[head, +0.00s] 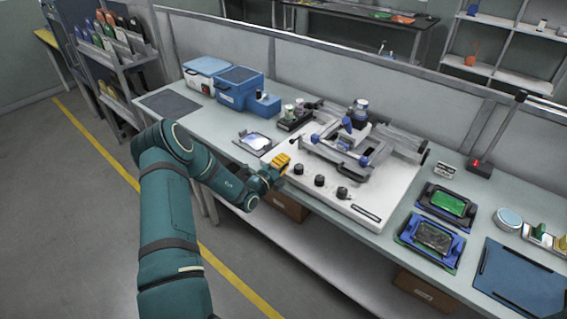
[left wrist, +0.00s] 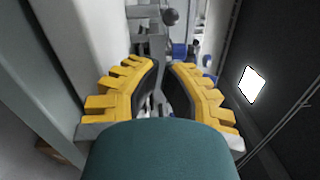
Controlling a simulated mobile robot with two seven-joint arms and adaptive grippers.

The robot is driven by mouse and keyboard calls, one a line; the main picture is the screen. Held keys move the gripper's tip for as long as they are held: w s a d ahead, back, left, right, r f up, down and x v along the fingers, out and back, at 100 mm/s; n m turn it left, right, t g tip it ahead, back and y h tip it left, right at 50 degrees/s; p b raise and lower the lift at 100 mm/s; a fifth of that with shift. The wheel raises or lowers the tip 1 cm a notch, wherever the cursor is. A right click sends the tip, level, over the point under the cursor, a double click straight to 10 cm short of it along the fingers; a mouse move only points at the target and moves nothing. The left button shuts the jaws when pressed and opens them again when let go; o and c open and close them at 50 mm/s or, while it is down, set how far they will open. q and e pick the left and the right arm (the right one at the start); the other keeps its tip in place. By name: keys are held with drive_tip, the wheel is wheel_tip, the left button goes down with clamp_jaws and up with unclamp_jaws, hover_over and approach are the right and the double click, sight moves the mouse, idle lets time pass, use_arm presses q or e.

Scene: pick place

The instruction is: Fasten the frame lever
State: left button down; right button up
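The frame fixture (head: 352,140) stands on a white base plate (head: 310,205) on the bench, with grey rails, blue knobs and a blue clamp in its middle. I cannot tell for certain which part is the frame lever. My left gripper (head: 276,166), with yellow fingers, is at the front left edge of the base plate, apart from the fixture. In the left wrist view its fingers (left wrist: 164,68) stand with a narrow gap between them and nothing held. Fixture parts with a blue knob (left wrist: 180,50) show beyond the fingertips. My right gripper is not in view.
Black knobs (head: 320,180) line the plate's front. Blue boxes (head: 238,86) stand at the back left. Blue trays with green boards (head: 447,204) lie to the right, near a blue mat (head: 522,280). A low partition (head: 320,66) runs behind the bench.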

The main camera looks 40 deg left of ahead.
use_arm(q)
drive_tip(key=w, duration=0.7)
drive_tip(key=shift+d+r+b, duration=0.1)
drive_tip(key=shift+r+b, duration=0.05)
drive_tip(key=shift+b, duration=0.15)
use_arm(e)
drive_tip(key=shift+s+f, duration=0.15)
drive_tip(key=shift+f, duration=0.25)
